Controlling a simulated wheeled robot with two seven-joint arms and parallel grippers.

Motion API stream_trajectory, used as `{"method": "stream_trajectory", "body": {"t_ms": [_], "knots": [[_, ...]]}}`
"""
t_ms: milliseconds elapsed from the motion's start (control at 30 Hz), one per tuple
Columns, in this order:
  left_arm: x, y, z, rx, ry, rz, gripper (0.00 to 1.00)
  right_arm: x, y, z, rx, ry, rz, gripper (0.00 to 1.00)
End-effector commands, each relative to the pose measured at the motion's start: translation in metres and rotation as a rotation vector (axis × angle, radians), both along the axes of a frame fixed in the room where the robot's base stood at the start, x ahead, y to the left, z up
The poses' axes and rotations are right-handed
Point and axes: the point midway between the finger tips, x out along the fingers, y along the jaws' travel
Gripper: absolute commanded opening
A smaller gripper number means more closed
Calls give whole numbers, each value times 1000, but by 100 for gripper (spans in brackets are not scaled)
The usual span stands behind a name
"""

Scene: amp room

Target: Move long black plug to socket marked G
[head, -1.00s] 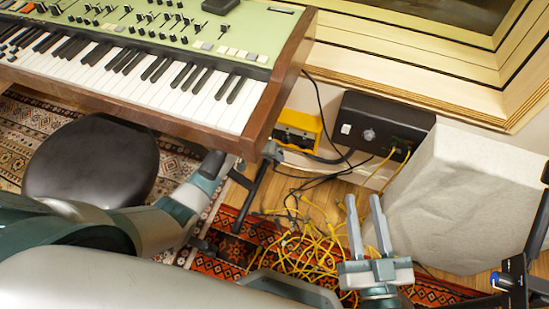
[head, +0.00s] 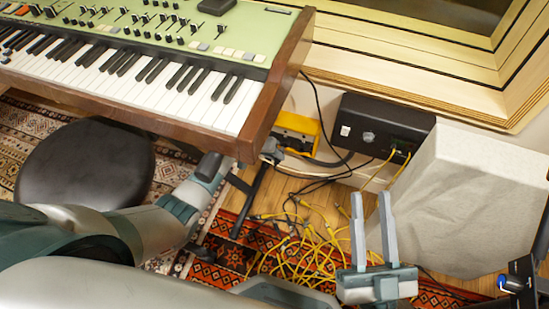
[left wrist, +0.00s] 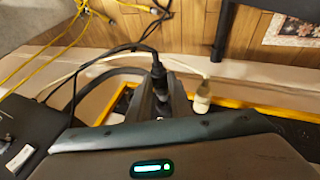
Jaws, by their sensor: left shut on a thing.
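In the left wrist view my left gripper (left wrist: 160,82) is shut on a long black plug (left wrist: 158,72) with a black cable. The plug is over the yellow-edged box, and its lower end is hidden between the fingers. A white plug (left wrist: 202,98) is to the right of the fingers. The yellow box (head: 298,133) shows partly beside the keyboard. I cannot read any G marking. My right gripper (head: 373,232) is open and empty above the rug.
A black box (head: 385,125) with yellow cables plugged in stands by the wall. A large pale block (head: 465,200) is to its right. Tangled yellow cables (head: 310,245) lie on the floor. The keyboard (head: 150,75) overhangs my left arm, and a black stool (head: 85,165) is at left.

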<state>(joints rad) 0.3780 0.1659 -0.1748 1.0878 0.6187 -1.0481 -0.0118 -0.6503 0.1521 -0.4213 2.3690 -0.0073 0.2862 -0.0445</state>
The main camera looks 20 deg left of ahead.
Motion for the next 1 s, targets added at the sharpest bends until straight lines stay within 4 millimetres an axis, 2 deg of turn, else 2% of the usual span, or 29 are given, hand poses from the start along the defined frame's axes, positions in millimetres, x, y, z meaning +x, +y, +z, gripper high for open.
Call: {"method": "stream_trajectory", "body": {"t_ms": [333, 1000], "knots": [[7, -1, 0, 0, 0, 0, 0, -8, -1, 11, 27, -66, -1, 31], [8, -1, 0, 0, 0, 0, 0, -9, -1, 13, 29, -72, -2, 31]]}}
